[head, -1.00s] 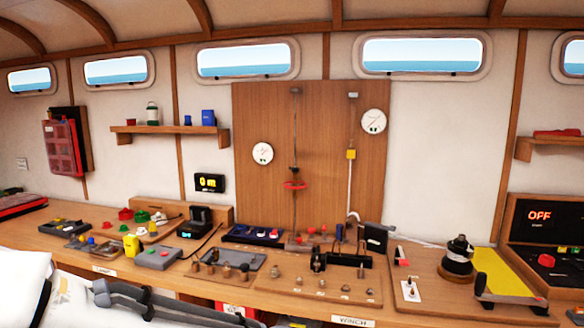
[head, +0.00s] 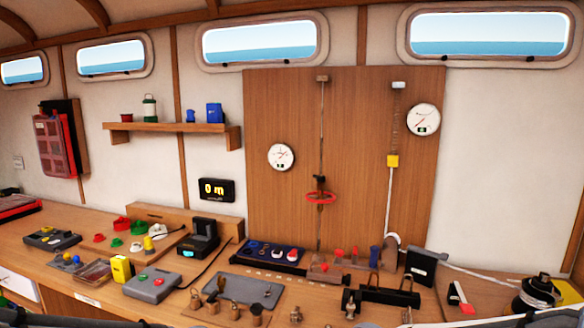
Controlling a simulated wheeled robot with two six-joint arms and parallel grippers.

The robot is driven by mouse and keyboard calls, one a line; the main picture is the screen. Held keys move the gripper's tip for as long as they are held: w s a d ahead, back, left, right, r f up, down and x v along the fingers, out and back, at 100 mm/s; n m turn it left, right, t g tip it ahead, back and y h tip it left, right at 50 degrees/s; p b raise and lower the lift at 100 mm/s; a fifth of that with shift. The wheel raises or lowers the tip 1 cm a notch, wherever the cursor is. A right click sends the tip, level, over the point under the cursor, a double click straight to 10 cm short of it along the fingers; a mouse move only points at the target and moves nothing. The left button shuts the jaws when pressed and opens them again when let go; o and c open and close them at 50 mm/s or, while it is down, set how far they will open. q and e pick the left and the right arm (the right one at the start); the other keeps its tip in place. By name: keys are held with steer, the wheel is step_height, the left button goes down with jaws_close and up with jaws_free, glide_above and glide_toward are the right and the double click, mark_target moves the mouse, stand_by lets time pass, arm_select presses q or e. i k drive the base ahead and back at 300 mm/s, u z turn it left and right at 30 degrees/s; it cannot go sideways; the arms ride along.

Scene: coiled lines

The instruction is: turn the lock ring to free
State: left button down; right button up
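A red ring (head: 321,198) shaped like a small handwheel sits on a thin vertical rod on the wooden wall panel (head: 270,210). A black piece is just above it. I cannot tell for certain that it is the lock ring, and its setting is not readable. Neither of my grippers can be made out; only dark and grey arm parts show along the bottom edge.
The bench is crowded with a grey control box (head: 152,285), a grey tray (head: 243,288), a blue tray (head: 268,252) and a black box (head: 420,266).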

mark_target(319, 179)
steer(key=z, duration=0.2)
steer(key=i, duration=1.05)
steer(key=z, duration=0.4)
